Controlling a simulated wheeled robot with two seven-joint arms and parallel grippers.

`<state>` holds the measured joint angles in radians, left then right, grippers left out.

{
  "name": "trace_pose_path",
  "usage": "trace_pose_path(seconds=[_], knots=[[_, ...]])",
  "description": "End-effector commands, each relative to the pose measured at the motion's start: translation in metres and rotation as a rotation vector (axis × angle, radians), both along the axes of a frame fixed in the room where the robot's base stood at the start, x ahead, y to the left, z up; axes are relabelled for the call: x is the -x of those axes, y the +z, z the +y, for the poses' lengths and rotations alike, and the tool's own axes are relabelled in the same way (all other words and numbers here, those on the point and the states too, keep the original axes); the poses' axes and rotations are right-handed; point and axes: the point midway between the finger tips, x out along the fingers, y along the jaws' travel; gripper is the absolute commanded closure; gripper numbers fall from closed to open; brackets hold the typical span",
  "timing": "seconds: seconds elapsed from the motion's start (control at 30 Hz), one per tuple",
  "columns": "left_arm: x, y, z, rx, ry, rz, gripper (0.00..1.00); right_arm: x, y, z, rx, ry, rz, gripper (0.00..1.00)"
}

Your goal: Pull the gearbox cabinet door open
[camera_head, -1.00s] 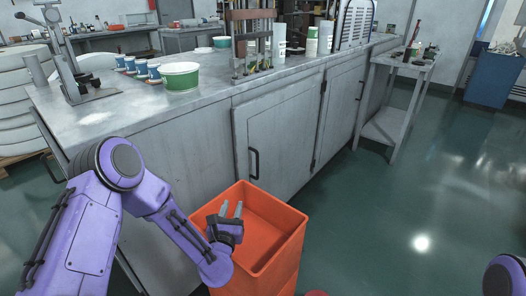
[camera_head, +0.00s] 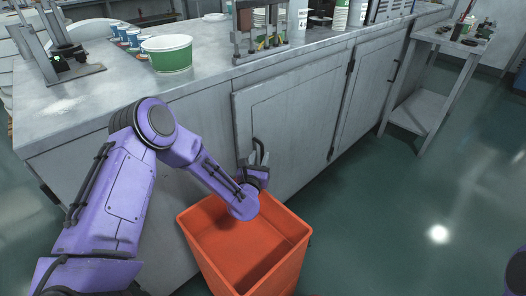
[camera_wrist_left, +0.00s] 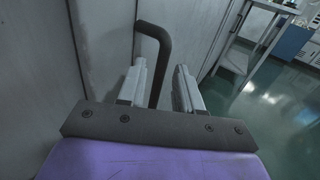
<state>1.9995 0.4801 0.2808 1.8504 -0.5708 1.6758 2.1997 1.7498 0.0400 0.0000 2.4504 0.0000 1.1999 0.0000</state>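The gearbox cabinet door (camera_head: 298,138) is a grey panel on the front of the metal workbench, and it looks shut. Its dark bar handle (camera_head: 258,150) is at the door's left side. In the left wrist view the handle (camera_wrist_left: 160,45) rises between and just beyond the fingers. My left gripper (camera_head: 254,164) is at the handle in the head view. In the left wrist view my left gripper (camera_wrist_left: 160,85) has its two fingers apart, with the handle nearer the left finger. The handle's lower part is hidden. My right gripper is out of view.
An orange bin (camera_head: 245,246) stands on the floor below my left arm, in front of the cabinet. A small grey side table (camera_head: 432,90) stands at the right. Cups and a green-white tub (camera_head: 167,54) stand on the bench top. Floor to the right is clear.

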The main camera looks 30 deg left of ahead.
Motion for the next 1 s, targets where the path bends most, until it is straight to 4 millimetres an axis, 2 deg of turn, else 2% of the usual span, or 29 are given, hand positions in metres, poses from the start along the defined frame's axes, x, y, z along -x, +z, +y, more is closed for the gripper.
trace_pose_path(seconds=[0.1, 0.2, 0.5, 0.53, 0.6, 0.63, 1.0], knots=[[-0.020, 0.000, 0.005, -0.001, 0.000, -0.001, 0.65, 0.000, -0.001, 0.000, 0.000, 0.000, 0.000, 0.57], [-0.031, 0.000, 0.007, 0.000, -0.001, 0.000, 0.65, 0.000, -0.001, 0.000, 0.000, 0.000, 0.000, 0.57], [-0.036, 0.000, 0.007, 0.001, -0.003, 0.001, 0.65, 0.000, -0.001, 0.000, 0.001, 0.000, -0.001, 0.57], [-0.036, 0.000, 0.007, 0.001, -0.003, 0.001, 0.72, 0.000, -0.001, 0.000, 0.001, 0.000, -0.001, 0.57], [-0.036, 0.000, 0.007, 0.001, -0.003, 0.001, 0.95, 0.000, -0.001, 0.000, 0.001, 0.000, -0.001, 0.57], [-0.036, 0.000, 0.007, 0.001, -0.003, 0.001, 1.00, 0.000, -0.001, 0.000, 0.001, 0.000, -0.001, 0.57], [-0.034, -0.002, 0.002, 0.002, 0.037, 0.001, 1.00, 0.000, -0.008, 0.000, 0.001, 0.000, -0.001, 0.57]])
